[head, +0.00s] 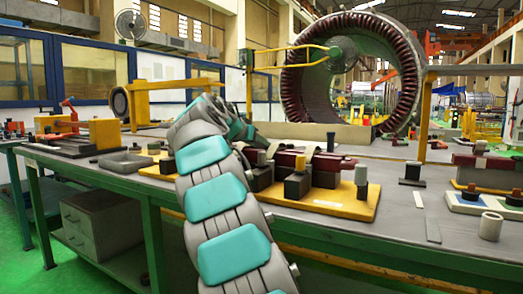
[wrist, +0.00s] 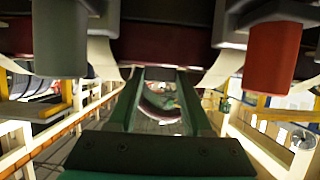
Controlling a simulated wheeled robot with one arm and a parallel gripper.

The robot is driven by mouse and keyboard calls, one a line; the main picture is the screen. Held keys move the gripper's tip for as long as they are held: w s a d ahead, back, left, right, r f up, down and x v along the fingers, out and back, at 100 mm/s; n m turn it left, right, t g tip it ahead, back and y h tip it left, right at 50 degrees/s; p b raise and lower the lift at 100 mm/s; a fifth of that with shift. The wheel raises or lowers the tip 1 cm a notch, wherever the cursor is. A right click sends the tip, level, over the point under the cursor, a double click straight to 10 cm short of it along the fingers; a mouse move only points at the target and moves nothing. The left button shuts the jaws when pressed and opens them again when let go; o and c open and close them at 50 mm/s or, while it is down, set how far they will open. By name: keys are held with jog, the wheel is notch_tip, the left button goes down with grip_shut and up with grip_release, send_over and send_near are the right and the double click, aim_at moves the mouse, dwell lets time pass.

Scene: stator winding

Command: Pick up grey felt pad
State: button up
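I cannot tell for sure which thing is the grey felt pad. Flat grey pieces lie on the bench right of the yellow fixture board: a dark grey piece (head: 412,183) under a small block and a thin light-grey strip (head: 432,231). My arm, grey with teal covers, rises from the bottom middle of the head view and bends over the bench. Its end is near the fixture, left of these pieces and apart from them. My gripper's fingers are hidden or too small to make out there.
A yellow fixture board (head: 345,201) with dark red bars and black blocks stands mid-bench. A large stator ring (head: 408,75) is behind. A yellow clamp fixture (head: 103,133) and grey tray (head: 125,162) are left. A grey cylinder (head: 490,226) stands at the right.

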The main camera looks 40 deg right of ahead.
grip_shut()
jog(key=shift+r, duration=0.2)
jog(key=shift+r+p, duration=0.4)
jog(key=shift+r, duration=1.15)
